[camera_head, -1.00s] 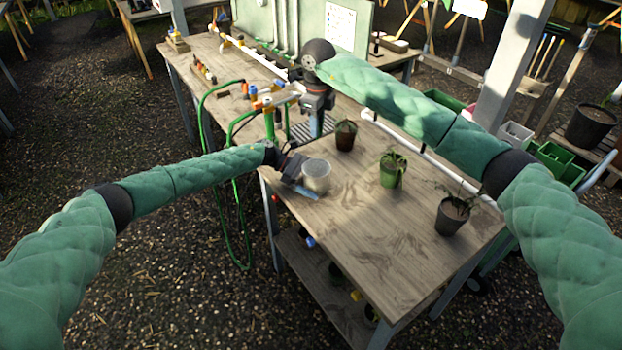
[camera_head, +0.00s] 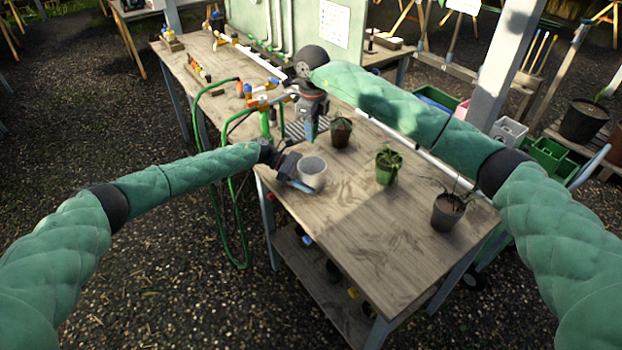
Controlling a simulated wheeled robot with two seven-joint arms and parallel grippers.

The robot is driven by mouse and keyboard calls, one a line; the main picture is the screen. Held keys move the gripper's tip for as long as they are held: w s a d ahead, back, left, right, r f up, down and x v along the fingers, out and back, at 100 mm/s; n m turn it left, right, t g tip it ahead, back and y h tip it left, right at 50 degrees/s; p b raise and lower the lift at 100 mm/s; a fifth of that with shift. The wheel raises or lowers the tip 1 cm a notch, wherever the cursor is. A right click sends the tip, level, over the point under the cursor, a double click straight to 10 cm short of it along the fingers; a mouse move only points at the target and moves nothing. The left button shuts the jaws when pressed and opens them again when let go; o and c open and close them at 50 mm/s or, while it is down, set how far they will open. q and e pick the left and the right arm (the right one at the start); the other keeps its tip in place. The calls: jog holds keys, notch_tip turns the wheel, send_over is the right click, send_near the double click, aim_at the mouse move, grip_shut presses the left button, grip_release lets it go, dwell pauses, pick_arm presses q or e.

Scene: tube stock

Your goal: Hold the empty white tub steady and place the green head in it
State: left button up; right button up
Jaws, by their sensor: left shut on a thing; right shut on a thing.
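The white tub (camera_head: 314,172) stands upright near the left edge of the wooden table, its open top facing up. My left gripper (camera_head: 300,184) is shut on the tub's near left side. My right gripper (camera_head: 310,130) points down above the table, behind the tub and apart from it. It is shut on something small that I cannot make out. I cannot pick out the green head for certain; the gripper may hide it.
Three potted plants stand on the table: a brown pot (camera_head: 340,134), a green pot (camera_head: 386,170) and a dark pot (camera_head: 447,214). A pipe fitting with green hoses (camera_head: 265,97) is left of my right gripper. The table's front (camera_head: 370,250) is clear.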

notch_tip(320, 180, down, 10)
jog(key=shift+f, duration=0.25)
dwell(1.3)
jog(key=o, duration=1)
notch_tip(320, 180, up, 12)
dwell(0.3)
pick_arm(q)
jog(key=o, duration=1.1)
jog(key=shift+c, duration=0.2)
